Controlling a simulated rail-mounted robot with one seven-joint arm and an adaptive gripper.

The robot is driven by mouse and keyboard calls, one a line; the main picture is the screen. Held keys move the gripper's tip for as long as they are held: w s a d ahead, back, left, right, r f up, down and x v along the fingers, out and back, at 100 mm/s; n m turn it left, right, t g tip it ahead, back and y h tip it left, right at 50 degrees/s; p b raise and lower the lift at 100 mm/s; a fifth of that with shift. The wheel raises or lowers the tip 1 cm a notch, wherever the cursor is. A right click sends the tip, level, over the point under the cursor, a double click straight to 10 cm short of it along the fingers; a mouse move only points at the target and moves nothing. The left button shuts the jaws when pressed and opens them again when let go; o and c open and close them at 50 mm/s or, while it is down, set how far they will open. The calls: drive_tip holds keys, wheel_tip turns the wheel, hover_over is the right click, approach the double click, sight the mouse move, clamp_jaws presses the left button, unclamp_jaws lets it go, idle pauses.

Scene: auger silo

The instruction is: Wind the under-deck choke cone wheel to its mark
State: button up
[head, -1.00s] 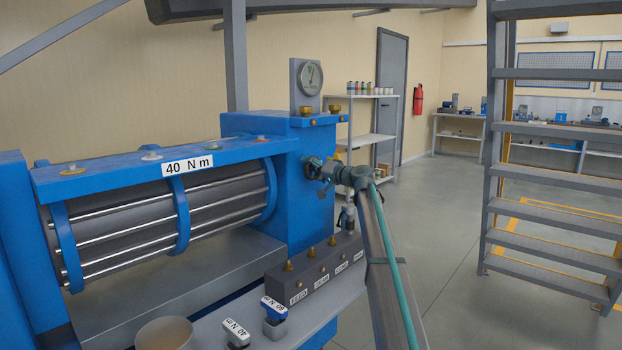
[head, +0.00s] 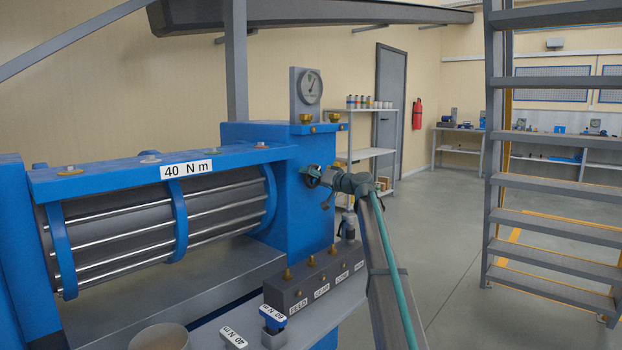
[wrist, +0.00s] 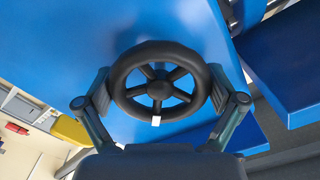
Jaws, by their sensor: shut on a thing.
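The choke cone wheel (wrist: 160,47) is a black spoked handwheel in the middle of the wrist view, in front of a blue face. A small white patch sits at the bottom of its rim. My gripper (wrist: 161,94) is shut on the wheel, with one finger on the left side of the rim and one on the right. In the head view the wheel (head: 312,175) is small and dark on the right side of the blue housing, partly hidden by my gripper (head: 321,178). I cannot make out a fixed mark beside the wheel.
A dial gauge (head: 310,87) stands on top of the blue housing (head: 297,215). Metal stairs (head: 553,180) stand at the right. Open floor (head: 450,230) lies between.

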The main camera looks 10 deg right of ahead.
drive_tip(key=o, duration=0.8)
drive_tip(key=v, duration=1.2)
